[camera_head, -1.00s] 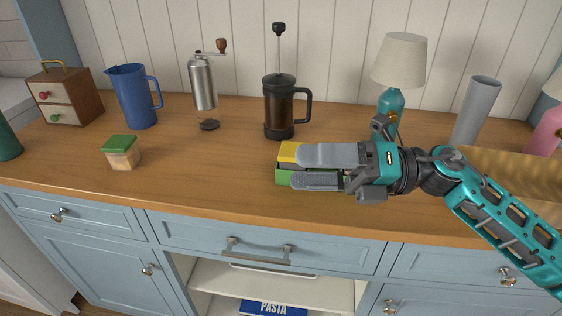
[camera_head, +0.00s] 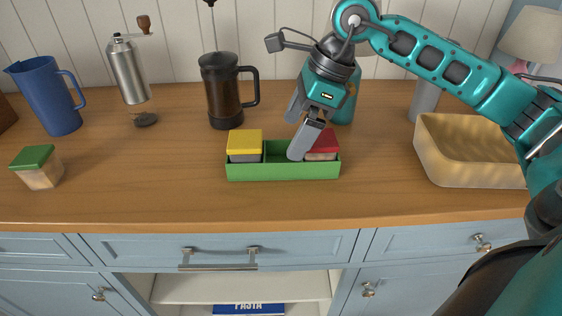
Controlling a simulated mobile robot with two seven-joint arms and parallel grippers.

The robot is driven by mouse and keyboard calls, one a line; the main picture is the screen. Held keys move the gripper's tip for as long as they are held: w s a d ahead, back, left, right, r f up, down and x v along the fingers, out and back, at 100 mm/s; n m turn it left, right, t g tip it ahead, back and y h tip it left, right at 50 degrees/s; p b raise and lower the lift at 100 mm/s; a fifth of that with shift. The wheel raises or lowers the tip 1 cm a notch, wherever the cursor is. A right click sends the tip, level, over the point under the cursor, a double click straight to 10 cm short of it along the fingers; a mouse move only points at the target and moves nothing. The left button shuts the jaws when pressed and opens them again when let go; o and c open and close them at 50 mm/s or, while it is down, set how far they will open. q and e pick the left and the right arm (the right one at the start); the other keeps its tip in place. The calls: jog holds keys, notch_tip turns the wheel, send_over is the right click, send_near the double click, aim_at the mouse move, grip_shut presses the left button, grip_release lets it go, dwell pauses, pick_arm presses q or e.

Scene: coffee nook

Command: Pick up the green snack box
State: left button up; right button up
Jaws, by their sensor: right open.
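The green snack box (camera_head: 38,174) is a small clear-sided box with beige contents and a green lid. It stands upright on the wooden counter at the far left, well apart from my gripper. My right gripper (camera_head: 294,136) comes from the upper right and points down over the green tray (camera_head: 282,172). It is open, with nothing seen between its fingers. The front finger partly hides the red-lidded box (camera_head: 323,146) in the tray's right part. A yellow-lidded box (camera_head: 245,144) sits in the tray's left part, and the middle looks empty. My left gripper is out of view.
A blue pitcher (camera_head: 48,95), a coffee grinder (camera_head: 128,72) and a French press (camera_head: 225,92) stand along the back. A tan basket (camera_head: 466,165) is at right. The counter between the green snack box and the tray is clear.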

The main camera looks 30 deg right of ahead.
aim_at(283, 151)
jog(key=x, duration=0.6)
jog(key=shift+a+f, duration=0.15)
jog(key=shift+f, duration=0.05)
jog(key=shift+c, duration=0.3)
jog(key=c, duration=0.9)
jog(key=shift+w+r, duration=0.1)
jog(key=shift+c, duration=0.3)
jog(key=shift+r, duration=0.1)
